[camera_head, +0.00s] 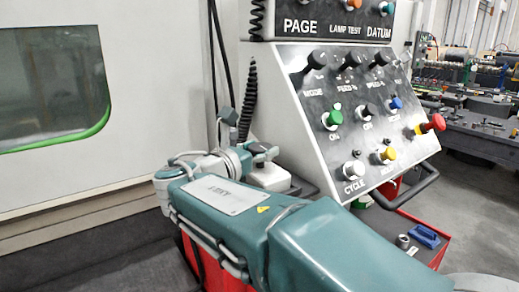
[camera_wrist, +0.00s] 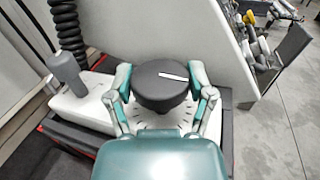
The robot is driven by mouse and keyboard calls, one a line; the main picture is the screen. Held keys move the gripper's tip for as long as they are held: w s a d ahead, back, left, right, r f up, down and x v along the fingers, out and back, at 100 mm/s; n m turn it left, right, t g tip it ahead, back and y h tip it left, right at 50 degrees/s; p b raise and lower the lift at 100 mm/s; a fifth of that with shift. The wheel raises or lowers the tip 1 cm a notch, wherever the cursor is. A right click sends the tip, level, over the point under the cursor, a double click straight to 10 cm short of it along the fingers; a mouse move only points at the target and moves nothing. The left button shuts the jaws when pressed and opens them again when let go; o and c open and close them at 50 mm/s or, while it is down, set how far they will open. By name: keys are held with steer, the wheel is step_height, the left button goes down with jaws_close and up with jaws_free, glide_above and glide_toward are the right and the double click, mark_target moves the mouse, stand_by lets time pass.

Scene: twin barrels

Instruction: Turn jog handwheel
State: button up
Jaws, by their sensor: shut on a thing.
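The jog handwheel (camera_wrist: 160,86) is a round black knob with a white line on its top, in the middle of the wrist view. It sits on a pale box-shaped base (camera_wrist: 92,106) with dark tick marks around the knob. My gripper (camera_wrist: 162,80) is shut on the handwheel, one green and grey finger on each side of its rim. In the head view, my gripper (camera_head: 262,152) is small beside the control panel, and my own arm hides most of the handwheel's base (camera_head: 265,176).
A grey joystick (camera_wrist: 66,72) stands on the base left of the handwheel. A coiled black cable (camera_wrist: 69,28) hangs behind it. The slanted control panel (camera_head: 352,120) with several buttons is close by. A red cart (camera_head: 432,252) holds a blue item (camera_head: 426,236).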

mark_target(261, 146)
steer(key=m+g+h, duration=0.1)
steer(key=g+h, duration=0.1)
steer(key=m+g+h, duration=0.1)
steer(key=m+g, duration=0.1)
steer(key=shift+w+a+f+m+h, duration=0.1)
steer(key=shift+f+m+h, duration=0.1)
steer(key=shift+m+h, duration=0.15)
steer(key=shift+m+g+h, duration=0.65)
steer(key=shift+m+g, duration=0.35)
steer(key=shift+g, duration=0.5)
steer(key=shift+m+g+h, duration=0.6)
steer(key=shift+m+g, duration=0.35)
steer(key=shift+g, duration=0.85)
steer(key=o, duration=1.1)
steer(key=shift+d+r, duration=0.1)
steer(key=shift+d, duration=0.15)
steer(key=shift+a, duration=0.1)
step_height(261, 146, up, 10)
steer(key=shift+f, duration=0.1)
